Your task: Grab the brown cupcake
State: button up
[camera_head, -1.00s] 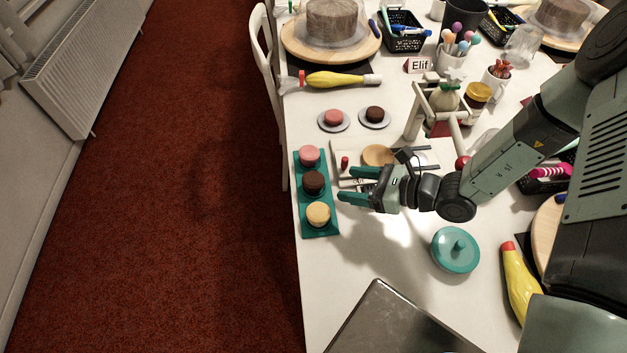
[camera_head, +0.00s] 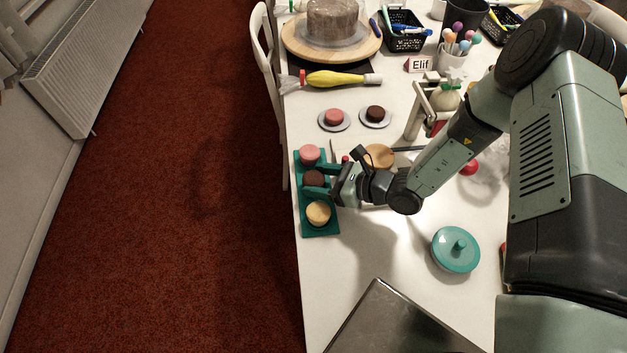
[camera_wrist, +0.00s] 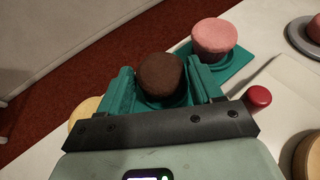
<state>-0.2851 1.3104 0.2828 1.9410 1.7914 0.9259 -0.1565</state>
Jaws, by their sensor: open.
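The brown cupcake (camera_head: 313,178) sits in the middle of a teal tray (camera_head: 322,229), between a pink cupcake (camera_head: 309,154) and a yellow cupcake (camera_head: 318,212). My gripper (camera_head: 314,180) is open at the tray, with its teal fingers reaching over it from the right. In the wrist view the brown cupcake (camera_wrist: 161,76) lies between the two fingers of my gripper (camera_wrist: 160,88), with a small gap showing at the left. The pink cupcake (camera_wrist: 213,38) stands beyond the right finger. The yellow cupcake (camera_wrist: 84,109) is mostly hidden behind the left finger.
A pink cake (camera_head: 333,117) and a dark brown cake (camera_head: 375,114) sit on small plates behind the tray. A teal lid (camera_head: 455,249) and a metal plate (camera_head: 395,325) lie in front. The table's left edge is close to the tray.

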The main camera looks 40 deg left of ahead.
jog(key=c, duration=0.7)
jog(key=shift+r, duration=0.15)
